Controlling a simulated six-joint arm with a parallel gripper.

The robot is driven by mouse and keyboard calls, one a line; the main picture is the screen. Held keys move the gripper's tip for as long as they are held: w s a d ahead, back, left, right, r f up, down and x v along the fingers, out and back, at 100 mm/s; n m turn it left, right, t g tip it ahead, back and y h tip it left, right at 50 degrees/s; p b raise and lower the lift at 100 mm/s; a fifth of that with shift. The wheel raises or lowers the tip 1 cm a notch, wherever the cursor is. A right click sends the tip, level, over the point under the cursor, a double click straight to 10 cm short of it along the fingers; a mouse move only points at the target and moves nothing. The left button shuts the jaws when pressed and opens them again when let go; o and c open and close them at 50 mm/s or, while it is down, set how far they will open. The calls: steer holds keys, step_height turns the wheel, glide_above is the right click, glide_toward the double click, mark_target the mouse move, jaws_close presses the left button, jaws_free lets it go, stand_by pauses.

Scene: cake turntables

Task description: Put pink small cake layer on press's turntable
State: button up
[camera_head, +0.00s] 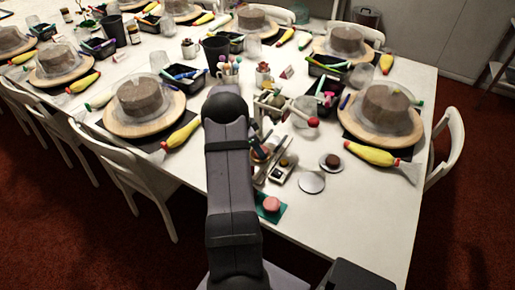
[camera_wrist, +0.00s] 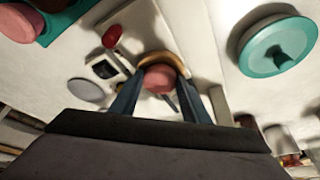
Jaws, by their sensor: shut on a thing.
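The wrist view shows my gripper (camera_wrist: 160,92) with a finger on each side of a small round pink cake layer (camera_wrist: 159,77), shut on it. A tan round rim (camera_wrist: 178,62) curves just behind the held layer; I cannot tell whether they touch or whether this is the press's turntable. In the head view my arm hides most of the gripper and the held layer. Another pink round piece (camera_head: 271,204) lies on a teal mat (camera_head: 283,210); it also shows at the upper left of the wrist view (camera_wrist: 14,22).
A grey-white disc (camera_head: 312,183) and a small plate with a brown piece (camera_head: 331,161) stand right of my arm. A red knob (camera_head: 314,122) is beyond them. A teal disc (camera_wrist: 290,57) is at the wrist view's upper right. The table's front right is clear.

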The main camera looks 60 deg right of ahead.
steer(key=shift+s+a+f+b, duration=0.1)
steer(key=shift+a+f+b, duration=0.15)
steer(key=shift+f, duration=0.25)
steer(key=shift+s+a+f+b, duration=0.1)
steer(key=shift+f+b, duration=0.2)
steer(key=shift+b, duration=0.05)
steer(key=o, duration=1.2)
steer(key=shift+f, duration=0.1)
steer(key=shift+d+r+b+v, duration=0.1)
steer(key=shift+d+b+v, duration=0.2)
steer(key=shift+v, duration=1.2)
steer(key=shift+d+r+b+v, duration=0.1)
steer(key=shift+d+b+v, duration=0.2)
steer(key=shift+v, duration=1.2)
steer(key=shift+d+b+v, duration=0.15)
steer(key=shift+b+v, duration=0.2)
steer(key=shift+v, duration=1.1)
